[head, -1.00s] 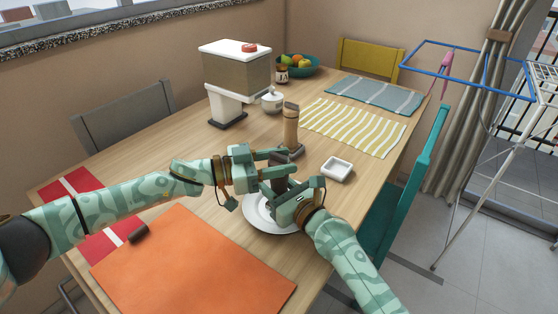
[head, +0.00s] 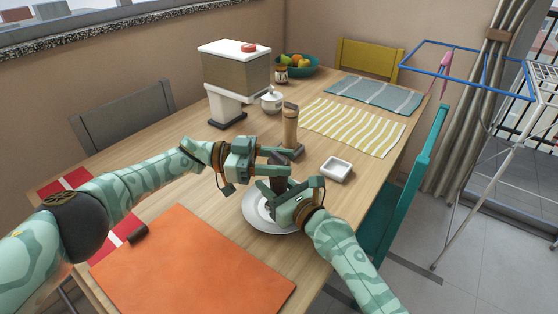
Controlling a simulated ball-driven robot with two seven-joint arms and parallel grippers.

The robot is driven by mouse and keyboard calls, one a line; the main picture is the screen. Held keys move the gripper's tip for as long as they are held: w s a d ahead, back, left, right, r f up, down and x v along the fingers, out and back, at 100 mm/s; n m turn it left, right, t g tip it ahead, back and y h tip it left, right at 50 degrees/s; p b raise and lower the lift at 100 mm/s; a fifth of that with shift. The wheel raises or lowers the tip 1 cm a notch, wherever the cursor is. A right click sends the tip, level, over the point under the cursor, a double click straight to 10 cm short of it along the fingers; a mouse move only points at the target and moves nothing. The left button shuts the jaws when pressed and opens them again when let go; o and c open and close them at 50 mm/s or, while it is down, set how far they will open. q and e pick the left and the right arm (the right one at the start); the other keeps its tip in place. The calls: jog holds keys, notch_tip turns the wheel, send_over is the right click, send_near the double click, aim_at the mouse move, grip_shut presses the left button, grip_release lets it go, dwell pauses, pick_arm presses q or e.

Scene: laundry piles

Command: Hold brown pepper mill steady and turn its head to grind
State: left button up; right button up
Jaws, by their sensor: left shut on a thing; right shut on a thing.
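The brown pepper mill (head: 280,161) is a dark brown upright piece, partly hidden between my two grippers over a white plate (head: 250,209). My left gripper (head: 279,168) comes in from the left and is shut on its upper part. My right gripper (head: 274,188) comes in from the lower right and is shut on it lower down. The fingers hide much of the mill, and I cannot tell whether its foot touches the plate.
A tall tan dispenser-like piece (head: 290,128) with dark top and base stands close behind the grippers. A small white square dish (head: 336,169) is to the right. An orange placemat (head: 190,262) lies in front, with a small dark cylinder (head: 138,234) at its left.

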pick_arm(q)
jog(key=o, duration=1)
jog(key=a, duration=0.5)
jog(key=w+a, duration=0.1)
jog(key=a, duration=0.1)
jog(key=shift+a, duration=0.3)
